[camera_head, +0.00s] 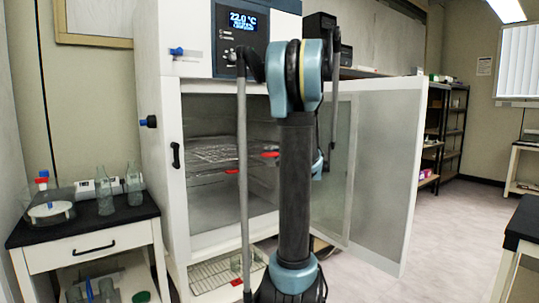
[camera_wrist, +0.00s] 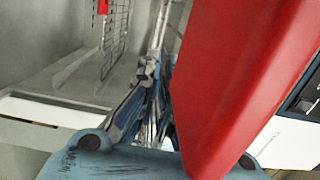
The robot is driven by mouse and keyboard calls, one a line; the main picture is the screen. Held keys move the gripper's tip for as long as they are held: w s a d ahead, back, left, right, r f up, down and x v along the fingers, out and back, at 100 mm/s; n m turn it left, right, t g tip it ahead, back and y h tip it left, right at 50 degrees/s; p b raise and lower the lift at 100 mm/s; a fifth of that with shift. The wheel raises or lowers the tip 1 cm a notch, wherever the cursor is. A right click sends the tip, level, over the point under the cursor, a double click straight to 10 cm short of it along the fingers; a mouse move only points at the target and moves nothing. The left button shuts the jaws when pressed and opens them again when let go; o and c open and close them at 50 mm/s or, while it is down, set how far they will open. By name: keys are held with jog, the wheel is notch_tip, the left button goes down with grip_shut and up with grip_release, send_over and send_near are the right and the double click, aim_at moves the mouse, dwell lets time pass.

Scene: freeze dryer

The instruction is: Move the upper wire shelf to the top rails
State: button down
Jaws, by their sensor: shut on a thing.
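The freeze dryer's white cabinet (camera_head: 165,130) stands open in the head view. Inside, the upper wire shelf (camera_head: 212,150) lies roughly level, with a red front tab (camera_head: 270,154). A second wire shelf (camera_head: 205,171) with its own red tab (camera_head: 232,171) sits close below. My arm hides the right part of the shelves and most of my gripper in the head view. In the wrist view my gripper (camera_wrist: 155,85) is shut beside a large red piece (camera_wrist: 240,80) that fills the right side; it appears to be the upper shelf's tab. The grip contact is mostly hidden.
The cabinet door (camera_head: 380,170) stands wide open to the right. Another wire rack (camera_head: 212,272) lies below the chamber. A side table (camera_head: 90,235) with glass flasks (camera_head: 134,185) stands at left. In the wrist view a wire rack (camera_wrist: 117,35) shows inside the chamber. Floor at right is clear.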

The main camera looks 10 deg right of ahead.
jog(key=v, duration=1)
jog(key=shift+s, duration=0.2)
dwell(0.8)
notch_tip(320, 180, up, 15)
jog(key=shift+f, duration=0.15)
dwell(2.0)
jog(key=shift+w+a, duration=0.1)
jog(key=shift+w, duration=0.05)
dwell(0.4)
jog(key=x, duration=0.9)
jog(key=shift+w, duration=0.45)
dwell(0.5)
